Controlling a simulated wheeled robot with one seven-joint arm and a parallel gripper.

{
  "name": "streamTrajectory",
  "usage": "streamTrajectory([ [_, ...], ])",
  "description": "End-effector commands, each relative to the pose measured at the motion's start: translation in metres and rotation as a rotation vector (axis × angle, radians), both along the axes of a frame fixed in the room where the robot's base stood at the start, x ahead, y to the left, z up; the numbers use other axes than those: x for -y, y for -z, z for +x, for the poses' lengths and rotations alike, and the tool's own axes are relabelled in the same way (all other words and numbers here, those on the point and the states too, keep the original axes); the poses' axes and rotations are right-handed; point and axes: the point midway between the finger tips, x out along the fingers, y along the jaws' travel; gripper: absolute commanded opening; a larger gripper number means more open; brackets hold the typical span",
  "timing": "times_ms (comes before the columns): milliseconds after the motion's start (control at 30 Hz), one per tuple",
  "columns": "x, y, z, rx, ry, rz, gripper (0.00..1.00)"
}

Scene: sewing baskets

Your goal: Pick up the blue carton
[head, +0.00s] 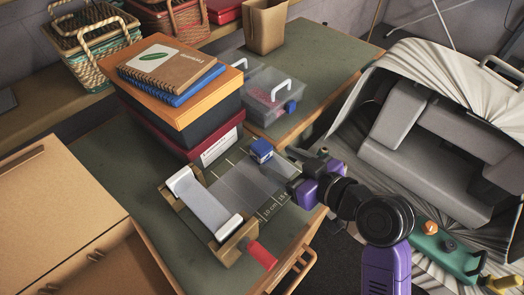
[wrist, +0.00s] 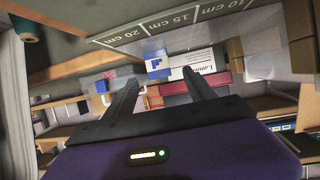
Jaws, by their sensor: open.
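The blue carton (head: 262,150) is a small blue box with a white mark. It stands on the green table mat beside the maroon box, near the printed centimetre scale. In the wrist view the blue carton (wrist: 157,62) shows between and beyond my two dark fingertips. My gripper (head: 293,172) is just right of the carton in the head view, low over the mat. My gripper (wrist: 160,78) is open, with nothing between its fingers. I cannot tell the exact gap to the carton.
A maroon labelled box (head: 216,147) carries a dark box with an orange lid and notebooks. A clear bin (head: 272,95) with a white handle stands behind the carton.

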Motion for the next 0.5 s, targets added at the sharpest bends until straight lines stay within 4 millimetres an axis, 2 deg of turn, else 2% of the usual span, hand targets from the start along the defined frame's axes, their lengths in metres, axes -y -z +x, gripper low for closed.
streamTrajectory([
  [367,-0.024,0.009,0.021,0.001,-0.019,-0.004,0.64],
  [500,-0.035,0.016,0.035,0.000,-0.019,-0.003,0.64],
])
